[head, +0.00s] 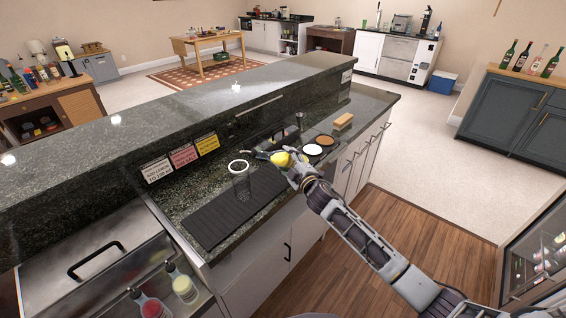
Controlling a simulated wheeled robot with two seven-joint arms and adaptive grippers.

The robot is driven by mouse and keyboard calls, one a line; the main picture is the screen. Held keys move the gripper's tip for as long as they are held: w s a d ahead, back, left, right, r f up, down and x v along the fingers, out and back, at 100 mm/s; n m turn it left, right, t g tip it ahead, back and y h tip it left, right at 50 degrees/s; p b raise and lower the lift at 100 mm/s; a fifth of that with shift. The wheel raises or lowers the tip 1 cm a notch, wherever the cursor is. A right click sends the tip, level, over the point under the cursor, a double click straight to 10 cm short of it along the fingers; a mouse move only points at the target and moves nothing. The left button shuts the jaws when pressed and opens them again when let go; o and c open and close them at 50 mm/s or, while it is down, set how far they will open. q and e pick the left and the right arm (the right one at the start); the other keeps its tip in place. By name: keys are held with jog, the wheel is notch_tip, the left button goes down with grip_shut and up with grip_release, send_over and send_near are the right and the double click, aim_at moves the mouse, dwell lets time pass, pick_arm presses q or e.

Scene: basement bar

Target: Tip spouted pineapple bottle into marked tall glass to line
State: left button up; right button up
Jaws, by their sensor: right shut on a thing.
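The spouted pineapple bottle (281,158) is yellow and lies tilted nearly on its side over the bar's lower counter. Its narrow dark end points left, toward the tall glass. My right gripper (293,163) is shut on it; the fingers are small and partly hidden by my arm. My left gripper is not in view.
The raised granite ledge (236,88) runs behind the counter, with three label cards (183,155) on its face. Two round dishes, one white (312,150) and one brown (324,140), and a tan block (343,121) lie to the right. Squeeze bottles (181,284) stand front left.

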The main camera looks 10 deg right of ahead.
jog(key=shift+d+n, duration=0.15)
jog(key=shift+n, duration=0.15)
jog(key=shift+d+f+n, duration=0.2)
jog(key=shift+f+n, duration=0.1)
jog(key=shift+r, duration=0.1)
dwell(0.5)
jog(key=shift+w+d+r+n, duration=0.1)
jog(key=shift+d+r+n, duration=0.1)
jog(key=shift+n, duration=0.1)
jog(key=shift+r+p, duration=0.15)
jog(key=shift+p, duration=0.15)
jog(key=shift+d+r+p, duration=0.1)
jog(key=shift+r+p, duration=0.2)
jog(key=shift+r+n, duration=0.15)
jog(key=shift+n, duration=0.15)
dwell(0.4)
jog(key=shift+w+d+r+p, duration=0.1)
jog(key=shift+d+r+p, duration=0.1)
jog(key=shift+r+p, duration=0.25)
